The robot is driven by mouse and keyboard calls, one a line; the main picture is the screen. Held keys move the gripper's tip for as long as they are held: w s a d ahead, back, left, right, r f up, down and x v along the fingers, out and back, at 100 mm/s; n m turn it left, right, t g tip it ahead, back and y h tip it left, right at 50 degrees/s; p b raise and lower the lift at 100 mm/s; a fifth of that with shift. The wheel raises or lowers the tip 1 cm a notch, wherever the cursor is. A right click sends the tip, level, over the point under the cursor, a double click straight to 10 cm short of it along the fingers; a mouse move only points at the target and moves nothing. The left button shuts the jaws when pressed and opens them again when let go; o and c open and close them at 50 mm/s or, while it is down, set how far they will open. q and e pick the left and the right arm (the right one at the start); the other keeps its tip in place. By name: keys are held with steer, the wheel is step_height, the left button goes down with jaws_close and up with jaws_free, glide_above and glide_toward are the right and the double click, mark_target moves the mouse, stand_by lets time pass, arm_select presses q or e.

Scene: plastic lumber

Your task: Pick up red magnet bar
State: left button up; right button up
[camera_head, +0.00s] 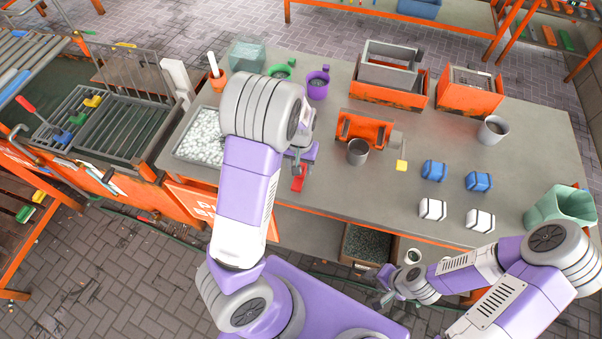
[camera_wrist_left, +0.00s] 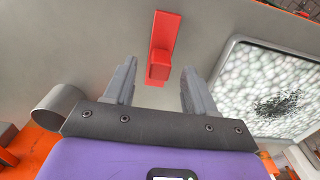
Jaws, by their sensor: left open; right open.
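The red magnet bar (camera_head: 299,178) lies on the grey workbench, close to its front edge, in the head view. In the left wrist view the red magnet bar (camera_wrist_left: 162,50) shows as a red strip with a raised block at its near end. My left gripper (camera_wrist_left: 155,82) is open and empty, with the bar's near end between and a little beyond its two fingers. In the head view my left gripper (camera_head: 297,157) is partly hidden by my arm and sits right by the bar. My right gripper (camera_head: 383,289) is open and empty, low in front of the bench.
A tray of white pellets (camera_head: 184,157) stands left of the bar. A grey cup (camera_head: 357,152) and an orange holder (camera_head: 364,128) stand to its right. Blue blocks (camera_head: 434,170) and white blocks (camera_head: 432,209) lie farther right. The bench (camera_head: 377,208) is bare right of the bar.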

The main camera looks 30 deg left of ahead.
arm_select(q)
steer(key=shift+f, duration=1.45)
steer(key=shift+w, duration=0.1)
jaws_close()
